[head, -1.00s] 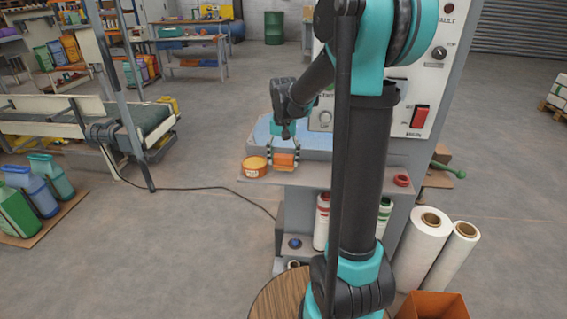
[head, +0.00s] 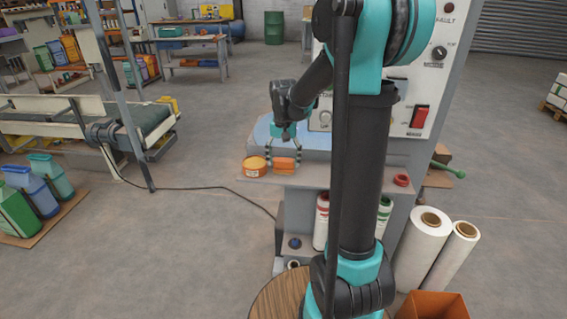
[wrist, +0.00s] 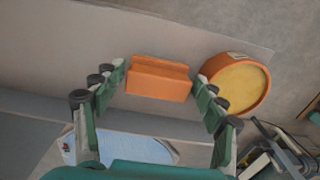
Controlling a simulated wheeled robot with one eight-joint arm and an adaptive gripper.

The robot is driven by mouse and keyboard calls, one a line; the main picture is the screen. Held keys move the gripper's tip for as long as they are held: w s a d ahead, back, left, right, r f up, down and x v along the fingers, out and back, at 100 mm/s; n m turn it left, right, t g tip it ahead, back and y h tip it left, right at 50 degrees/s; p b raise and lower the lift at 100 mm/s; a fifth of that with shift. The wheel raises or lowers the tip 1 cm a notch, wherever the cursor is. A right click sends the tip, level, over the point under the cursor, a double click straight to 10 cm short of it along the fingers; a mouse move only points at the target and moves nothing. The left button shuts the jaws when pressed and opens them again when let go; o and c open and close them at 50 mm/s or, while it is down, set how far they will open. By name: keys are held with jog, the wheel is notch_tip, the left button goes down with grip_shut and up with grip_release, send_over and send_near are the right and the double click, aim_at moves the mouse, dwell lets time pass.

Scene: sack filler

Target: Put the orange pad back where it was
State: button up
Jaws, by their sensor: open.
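The orange pad (head: 284,165) appears to lie on the grey shelf (head: 328,178) of the machine, beside a round orange tin. In the wrist view, the pad (wrist: 158,82) is between my fingertips, with a small gap on each side. My gripper (head: 283,161) is open and points down over the pad, with one finger on each side. The right finger is between the pad and the tin in the wrist view. The pad's underside is hidden.
The round orange tin (head: 255,166) with a yellow top stands close to the pad. A red ring (head: 401,180) lies farther right on the shelf. A blue-topped surface (wrist: 120,148) is behind the pad. White rolls (head: 424,240) stand on the floor at right.

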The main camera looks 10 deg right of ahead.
aim_at(284, 161)
notch_tip(284, 161, up, 11)
jog(key=s+d+f+n+t, duration=0.1)
jog(key=s+d+f+t, duration=0.1)
jog(key=s+f, duration=0.7)
jog(key=s+d+f+n+t, duration=0.2)
jog(key=s+f, duration=0.7)
jog(key=s, duration=0.3)
jog(key=shift+s+n, duration=0.15)
jog(key=shift+n, duration=0.15)
jog(key=shift+d, duration=0.1)
